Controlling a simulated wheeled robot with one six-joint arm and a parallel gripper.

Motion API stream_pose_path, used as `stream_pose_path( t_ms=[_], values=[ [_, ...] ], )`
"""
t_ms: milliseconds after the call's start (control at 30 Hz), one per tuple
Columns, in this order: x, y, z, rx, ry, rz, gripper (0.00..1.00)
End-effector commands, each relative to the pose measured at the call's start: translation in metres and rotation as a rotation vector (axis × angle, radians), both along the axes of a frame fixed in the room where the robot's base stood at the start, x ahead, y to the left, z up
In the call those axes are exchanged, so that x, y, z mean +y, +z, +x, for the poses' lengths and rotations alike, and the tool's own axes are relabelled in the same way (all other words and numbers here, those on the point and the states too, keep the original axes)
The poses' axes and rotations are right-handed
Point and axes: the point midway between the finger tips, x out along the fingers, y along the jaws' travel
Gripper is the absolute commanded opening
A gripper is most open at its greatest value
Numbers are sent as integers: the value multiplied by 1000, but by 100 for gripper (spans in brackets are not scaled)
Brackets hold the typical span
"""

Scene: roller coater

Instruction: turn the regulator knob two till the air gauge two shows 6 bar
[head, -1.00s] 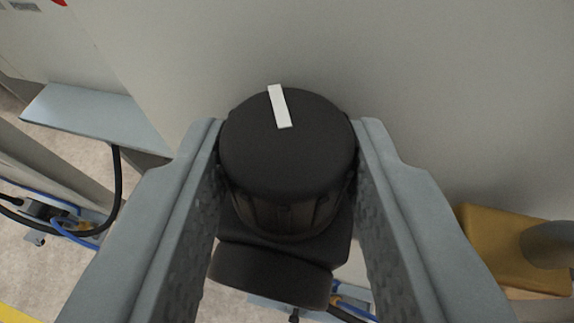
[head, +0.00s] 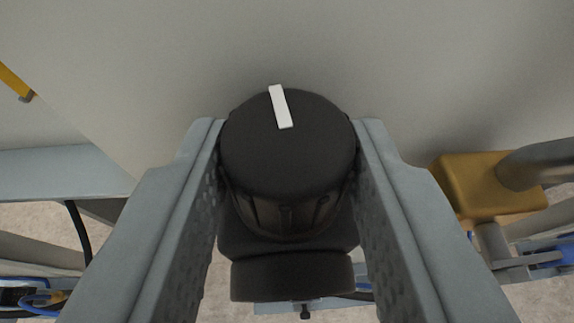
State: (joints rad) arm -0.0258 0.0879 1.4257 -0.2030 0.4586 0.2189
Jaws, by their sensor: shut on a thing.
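A black ribbed regulator knob (head: 288,165) with a white pointer mark (head: 281,106) on its top is in the middle of the head view. My gripper (head: 288,150) is shut on the knob, one grey finger against each side. The white mark points up and slightly left in the picture. Below the knob is the black regulator body (head: 290,275), partly hidden by the knob and my fingers. The face of air gauge two is not visible, so its reading cannot be told.
A pale wall or panel (head: 420,60) fills the area behind the knob. A yellow block (head: 480,188) with a grey cylinder stands at right. A blue-grey ledge (head: 60,172) and a black cable (head: 78,230) are at left.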

Motion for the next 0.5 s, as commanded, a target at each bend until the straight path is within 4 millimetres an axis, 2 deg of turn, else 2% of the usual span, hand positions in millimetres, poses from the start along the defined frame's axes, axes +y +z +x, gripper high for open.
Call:
stream_pose_path(
  t_ms=[500],
  values=[
    [4,0,1,1,-215,-1,11]
  ],
)
